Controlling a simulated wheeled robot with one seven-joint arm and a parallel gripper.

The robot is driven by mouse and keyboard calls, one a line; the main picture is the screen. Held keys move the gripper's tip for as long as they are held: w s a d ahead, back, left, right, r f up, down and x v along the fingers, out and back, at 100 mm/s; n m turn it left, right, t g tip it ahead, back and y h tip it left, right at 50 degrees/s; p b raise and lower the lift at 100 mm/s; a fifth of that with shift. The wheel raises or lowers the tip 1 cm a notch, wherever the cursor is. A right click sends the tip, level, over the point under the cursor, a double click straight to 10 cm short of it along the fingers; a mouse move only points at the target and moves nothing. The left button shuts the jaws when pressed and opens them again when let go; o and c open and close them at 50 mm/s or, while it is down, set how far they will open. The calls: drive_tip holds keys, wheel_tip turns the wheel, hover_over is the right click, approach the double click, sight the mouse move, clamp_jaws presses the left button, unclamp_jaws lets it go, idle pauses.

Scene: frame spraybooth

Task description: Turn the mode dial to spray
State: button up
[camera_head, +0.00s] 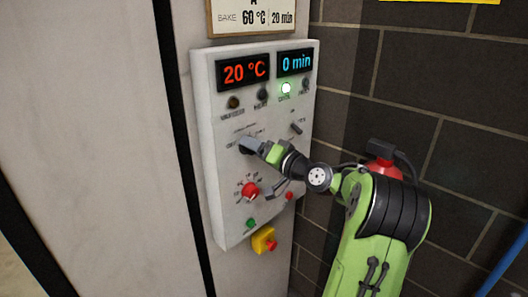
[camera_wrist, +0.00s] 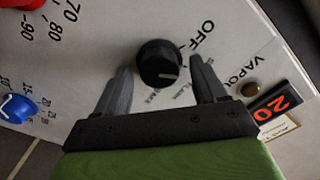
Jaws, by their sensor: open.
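The mode dial (camera_wrist: 158,57) is a round black knob on the light panel, with a pale pointer line near its lower right in the wrist view. "OFF" is printed to its upper right; the smaller labels below it are partly hidden and hard to read. My gripper (camera_wrist: 161,66) is open, with one grey finger on each side of the dial; I cannot tell whether either finger touches it. In the head view my gripper (camera_head: 253,147) is at the middle left of the control panel (camera_head: 228,215) and covers the dial.
A red knob (camera_head: 250,191) with a number scale sits below my gripper. A blue knob (camera_wrist: 17,108) shows in the wrist view. Displays read 20 °C (camera_head: 243,71) and 0 min (camera_head: 295,63). A yellow-backed red button (camera_head: 264,240) is below the panel.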

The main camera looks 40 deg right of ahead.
drive_tip(key=s+b, duration=0.1)
drive_tip(key=s, duration=1.4)
drive_tip(key=shift+s+d+b, duration=0.2)
drive_tip(key=shift+s+b, duration=0.1)
